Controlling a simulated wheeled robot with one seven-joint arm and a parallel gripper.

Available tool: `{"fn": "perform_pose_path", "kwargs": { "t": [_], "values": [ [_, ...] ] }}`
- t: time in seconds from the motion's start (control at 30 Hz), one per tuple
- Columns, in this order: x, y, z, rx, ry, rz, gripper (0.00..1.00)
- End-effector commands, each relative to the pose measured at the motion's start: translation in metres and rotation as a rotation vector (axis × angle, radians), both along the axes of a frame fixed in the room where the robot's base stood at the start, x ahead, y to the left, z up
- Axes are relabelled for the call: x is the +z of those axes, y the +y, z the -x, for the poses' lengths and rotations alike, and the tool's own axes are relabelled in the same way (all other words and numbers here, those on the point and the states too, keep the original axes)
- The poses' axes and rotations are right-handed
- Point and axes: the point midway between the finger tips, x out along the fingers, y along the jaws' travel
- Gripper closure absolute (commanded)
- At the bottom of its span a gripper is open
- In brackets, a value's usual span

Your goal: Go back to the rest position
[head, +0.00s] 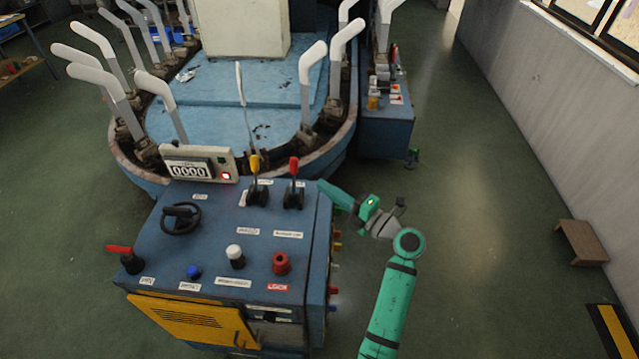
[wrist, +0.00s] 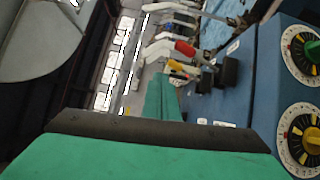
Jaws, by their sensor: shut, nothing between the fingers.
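My green gripper (head: 326,188) is at the upper right edge of the blue control box (head: 215,235), pointing up and left. It is shut and holds nothing. In the head view it is just right of the red-handled lever (head: 293,184); I cannot tell whether it touches the box. In the wrist view my gripper (wrist: 162,90) is partly hidden behind a dark-edged green part of mine. That view also shows the red lever (wrist: 186,48) and two round dials (wrist: 300,138) on the box's side.
The box top has a yellow lever (head: 255,165), a black handwheel (head: 181,217), several knobs and a counter (head: 188,170). A blue machine with upright white sock forms (head: 345,45) stands behind. Green floor is open to the right, with a brown stool (head: 582,243) by the wall.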

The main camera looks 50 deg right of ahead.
Motion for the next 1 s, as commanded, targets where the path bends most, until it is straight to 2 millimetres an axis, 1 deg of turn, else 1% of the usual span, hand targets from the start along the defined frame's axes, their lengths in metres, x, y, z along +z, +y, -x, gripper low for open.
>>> {"fn": "perform_pose_path", "kwargs": {
  "t": [0.3, 0.37, 0.43, 0.47, 0.57, 0.6, 0.73, 0.8, 0.87, 0.9, 0.97, 1.0],
  "values": [
    [0.0, 0.001, -0.001, 0.001, -0.001, -0.001, 1.0],
    [-0.002, 0.006, -0.003, 0.008, -0.009, -0.006, 1.0],
    [-0.005, 0.021, -0.009, 0.024, -0.029, -0.02, 1.0],
    [-0.007, 0.031, -0.013, 0.033, -0.044, -0.029, 1.0],
    [-0.013, 0.075, -0.027, 0.077, -0.108, -0.076, 1.0],
    [-0.016, 0.096, -0.032, 0.096, -0.139, -0.102, 1.0],
    [-0.021, 0.163, -0.04, 0.149, -0.236, -0.202, 1.0],
    [-0.023, 0.196, -0.039, 0.172, -0.282, -0.262, 1.0],
    [-0.025, 0.223, -0.037, 0.189, -0.316, -0.318, 1.0],
    [-0.026, 0.24, -0.034, 0.199, -0.338, -0.357, 1.0],
    [-0.028, 0.264, -0.028, 0.209, -0.365, -0.417, 1.0],
    [-0.029, 0.28, -0.024, 0.216, -0.38, -0.459, 1.0]
  ]
}}
